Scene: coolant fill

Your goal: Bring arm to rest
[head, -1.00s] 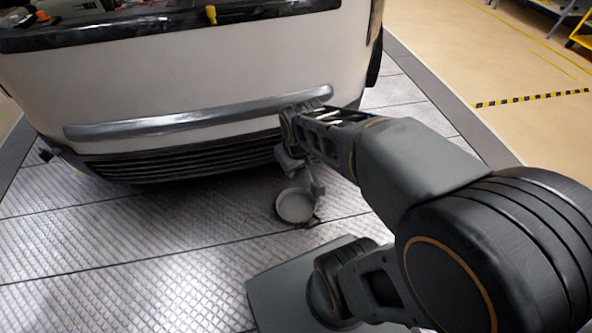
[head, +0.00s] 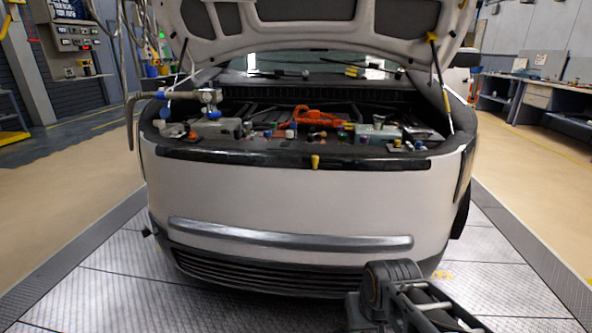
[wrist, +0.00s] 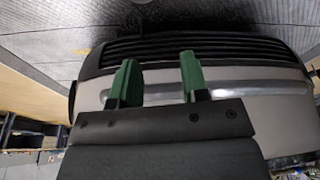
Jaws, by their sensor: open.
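My gripper (wrist: 158,82) shows in the wrist view with its two green fingers spread apart and nothing between them. Beyond the fingers, in that upside-down view, are the car's front bumper (wrist: 230,85) and dark grille. In the head view, part of my arm shows at the bottom right, in front of the car's lower right bumper; the gripper's fingers are not visible there. The white car (head: 310,200) stands facing me with its hood (head: 310,22) raised.
The open engine bay holds an orange part (head: 318,117), several caps and a blue-grey nozzle device (head: 190,97) at its left. A control panel (head: 77,36) stands at the back left and a workbench (head: 545,95) at the right. The floor beside the car is clear.

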